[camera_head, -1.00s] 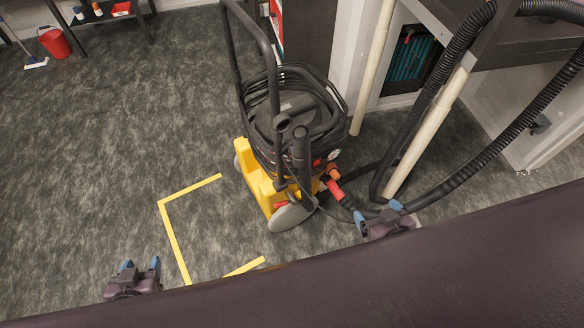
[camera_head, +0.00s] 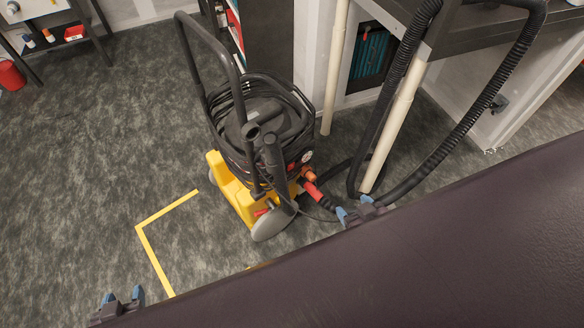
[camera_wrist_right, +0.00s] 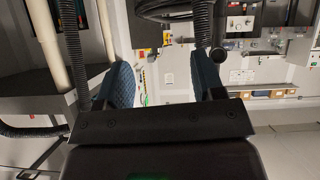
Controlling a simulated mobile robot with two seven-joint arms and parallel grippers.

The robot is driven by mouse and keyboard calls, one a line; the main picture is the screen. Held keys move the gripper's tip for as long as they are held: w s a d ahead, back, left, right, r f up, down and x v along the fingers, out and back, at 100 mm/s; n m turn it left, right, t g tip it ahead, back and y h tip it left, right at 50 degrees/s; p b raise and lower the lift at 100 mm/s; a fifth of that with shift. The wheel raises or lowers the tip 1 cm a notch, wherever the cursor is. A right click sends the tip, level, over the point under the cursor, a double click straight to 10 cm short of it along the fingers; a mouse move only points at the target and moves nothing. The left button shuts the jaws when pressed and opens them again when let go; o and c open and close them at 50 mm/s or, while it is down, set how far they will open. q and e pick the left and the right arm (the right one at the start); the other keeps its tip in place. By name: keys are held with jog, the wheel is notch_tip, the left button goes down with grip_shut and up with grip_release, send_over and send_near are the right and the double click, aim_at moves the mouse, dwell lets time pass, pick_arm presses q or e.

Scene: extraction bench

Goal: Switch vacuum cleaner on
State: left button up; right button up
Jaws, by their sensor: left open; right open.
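The vacuum cleaner (camera_head: 234,193) stands upright on the floor in the middle of the head view. It has a yellow base, a dark top wrapped in black cable, a tall black handle and a grey wheel. A small round light dial (camera_head: 307,156) shows on its right side; I cannot make out the switch. My right gripper (camera_head: 361,211) is open and empty, to the right of and below the vacuum in the picture, apart from it. It also shows open in the right wrist view (camera_wrist_right: 163,75). My left gripper (camera_head: 122,300) is open and empty at the lower left, away from the vacuum.
A black ribbed hose (camera_head: 462,130) loops down near my right gripper, beside a cream pipe (camera_head: 390,135). A red hose connector (camera_head: 314,191) sticks out of the vacuum's right side. Yellow tape (camera_head: 152,250) marks the floor at left. The floor there is clear.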

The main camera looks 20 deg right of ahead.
jog(key=shift+s, duration=0.2)
jog(key=c, duration=0.9)
jog(key=shift+s+f, duration=0.1)
grip_shut()
jog(key=shift+s+d+f, duration=0.1)
jog(key=shift+s, duration=0.1)
jog(key=shift+w+r, duration=0.25)
jog(key=shift+w, duration=0.25)
jog(key=shift+s+f, duration=0.15)
jog(key=shift+s, duration=0.1)
